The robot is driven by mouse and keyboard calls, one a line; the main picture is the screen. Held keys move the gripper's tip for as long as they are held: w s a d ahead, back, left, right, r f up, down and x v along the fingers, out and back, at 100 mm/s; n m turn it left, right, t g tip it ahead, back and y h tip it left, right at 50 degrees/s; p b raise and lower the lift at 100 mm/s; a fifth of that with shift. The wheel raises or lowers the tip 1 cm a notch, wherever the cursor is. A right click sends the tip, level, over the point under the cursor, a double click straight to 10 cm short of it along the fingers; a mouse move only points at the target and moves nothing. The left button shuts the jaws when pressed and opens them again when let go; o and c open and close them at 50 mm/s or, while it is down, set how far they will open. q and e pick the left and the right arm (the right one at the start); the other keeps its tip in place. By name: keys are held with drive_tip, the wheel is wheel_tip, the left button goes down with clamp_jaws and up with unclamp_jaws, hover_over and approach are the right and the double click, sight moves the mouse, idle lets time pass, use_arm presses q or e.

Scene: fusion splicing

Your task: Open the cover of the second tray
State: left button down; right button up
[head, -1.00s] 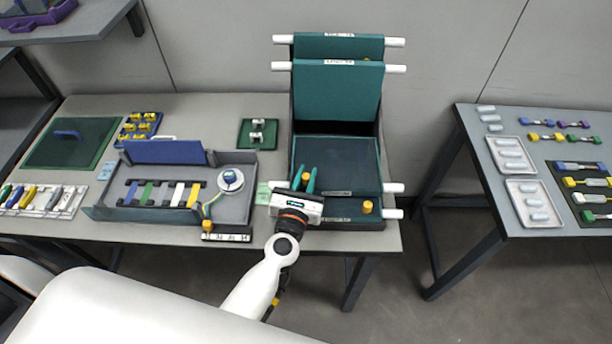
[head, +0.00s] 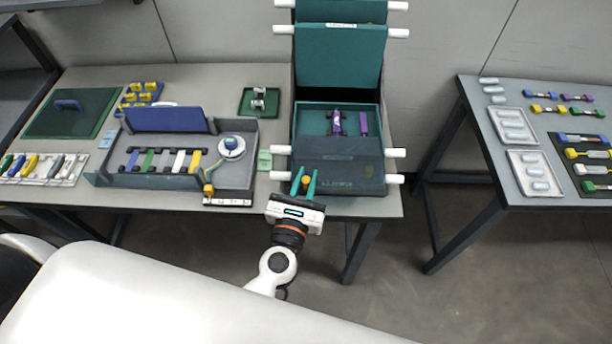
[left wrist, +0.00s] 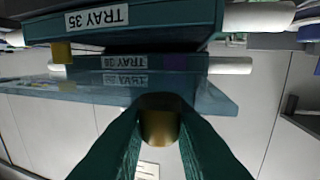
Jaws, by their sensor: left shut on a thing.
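The tray stack (head: 291,110) stands at the right end of the main table. My left gripper (head: 304,183) is in front of it, shut on a small brass-yellow knob (head: 306,180), which fills the space between the fingertips in the left wrist view (left wrist: 160,125). The knob is at the front edge of a dark see-through cover (head: 345,160), which is tilted up at the front. Behind the cover, the open part of a tray (head: 312,120) shows purple-ended pieces (head: 363,123). My right gripper is in neither view.
Two green covers stand upright at the back, the nearer one (head: 340,55) in full view. White rods stick out at the stack's sides. A blue-grey case (head: 240,170) is on the left. A second table (head: 500,175) with trays stands right, across a gap.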

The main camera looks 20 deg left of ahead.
use_arm(q)
drive_tip(key=shift+s, duration=0.15)
drive_tip(key=c, duration=1.5)
unclamp_jaws()
drive_tip(key=shift+c, duration=0.2)
drive_tip(key=shift+o, duration=1)
drive_tip(key=s+b, duration=0.4)
drive_tip(key=s, duration=0.8)
drive_tip(key=shift+d+b, duration=0.35)
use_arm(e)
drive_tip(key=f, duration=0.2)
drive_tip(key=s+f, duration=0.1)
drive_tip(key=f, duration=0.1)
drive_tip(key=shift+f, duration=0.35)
use_arm(q)
drive_tip(key=shift+f, duration=0.1)
